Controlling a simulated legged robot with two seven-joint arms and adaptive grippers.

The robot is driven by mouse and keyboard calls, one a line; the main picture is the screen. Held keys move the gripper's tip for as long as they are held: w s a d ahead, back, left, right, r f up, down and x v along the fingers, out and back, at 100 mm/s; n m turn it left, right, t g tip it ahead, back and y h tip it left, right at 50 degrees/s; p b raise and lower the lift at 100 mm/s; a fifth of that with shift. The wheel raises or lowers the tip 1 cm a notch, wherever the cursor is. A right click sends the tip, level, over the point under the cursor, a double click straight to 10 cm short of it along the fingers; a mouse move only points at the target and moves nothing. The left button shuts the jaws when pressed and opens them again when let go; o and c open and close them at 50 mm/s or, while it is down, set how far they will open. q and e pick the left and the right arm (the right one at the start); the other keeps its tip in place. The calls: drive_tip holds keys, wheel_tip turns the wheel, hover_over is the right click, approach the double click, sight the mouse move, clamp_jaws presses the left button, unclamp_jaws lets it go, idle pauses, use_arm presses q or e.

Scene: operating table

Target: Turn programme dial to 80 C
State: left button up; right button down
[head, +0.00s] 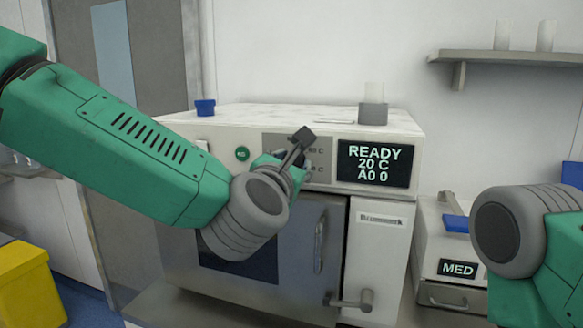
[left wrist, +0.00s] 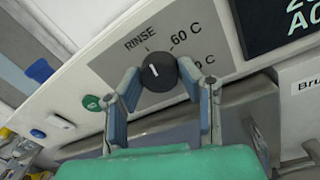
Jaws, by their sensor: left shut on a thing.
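The programme dial (left wrist: 159,73) is a black round knob on a grey label panel (left wrist: 108,68) of the washer. Its white mark points roughly towards the RINSE label (left wrist: 142,38). The 60 C label (left wrist: 186,32) is up and right of it; another label at its right is partly hidden by a finger. My left gripper (left wrist: 162,78) is shut on the dial, one finger on each side; in the head view the gripper (head: 272,162) hides the dial. The washer's display (head: 375,163) reads READY, 20 C, A0 0. My right gripper is not in view, only its wrist.
The washer's front door has a vertical handle (head: 319,241) below the panel. A green button (head: 242,153) sits left of the dial. A smaller unit marked MED (head: 458,268) stands at the right. A yellow bin (head: 30,285) is at lower left; a wall shelf (head: 510,56) is at upper right.

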use_arm(q)
drive_tip(key=m+h+b, duration=0.1)
drive_tip(key=m, duration=1)
drive_tip(key=m+h+b, duration=0.1)
drive_tip(key=m+b, duration=0.1)
drive_tip(key=m, duration=0.8)
drive_tip(key=shift+f+m, duration=0.15)
drive_tip(key=shift+m, duration=0.25)
drive_tip(key=shift+f+m, duration=0.1)
drive_tip(key=shift+m, duration=0.5)
drive_tip(key=shift+f, duration=0.2)
drive_tip(key=o, duration=1.1)
drive_tip(key=shift+o, duration=0.2)
drive_tip(key=shift+w+d, duration=0.1)
